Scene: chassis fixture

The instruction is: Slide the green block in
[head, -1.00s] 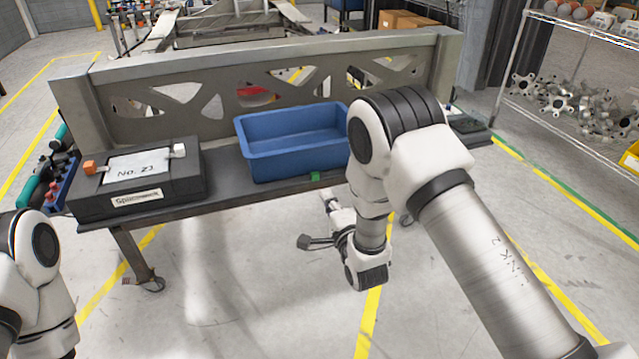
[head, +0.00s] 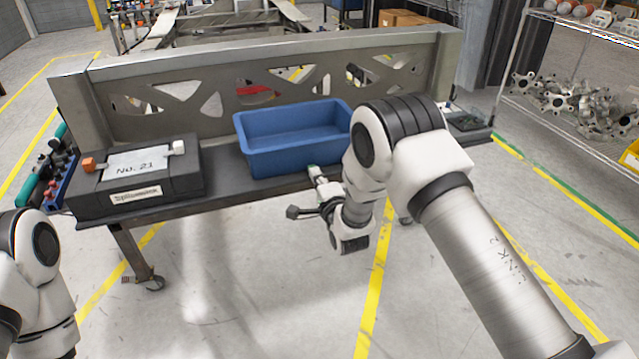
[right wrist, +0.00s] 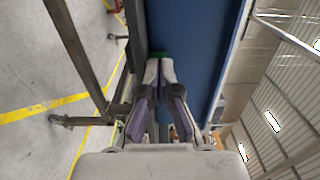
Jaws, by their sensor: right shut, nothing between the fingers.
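The green block (head: 312,167) is small and sits at the front edge of the table, against the front of the blue bin. My right gripper (head: 315,175) is shut and empty, with its fingertips right at the block from the front and covering part of it. In the right wrist view, the shut fingers (right wrist: 160,66) point at the green block (right wrist: 160,55), of which only a thin strip shows beside the blue bin wall. I cannot tell whether they touch. My left gripper is out of view; only part of the left arm shows at the left.
The blue bin (head: 290,157) stands empty on the dark table (head: 222,170). A dark box (head: 180,178) with a label plate and small orange and white pieces stands to its left. A grey panel (head: 130,75) with cutouts rises behind. The floor in front is clear.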

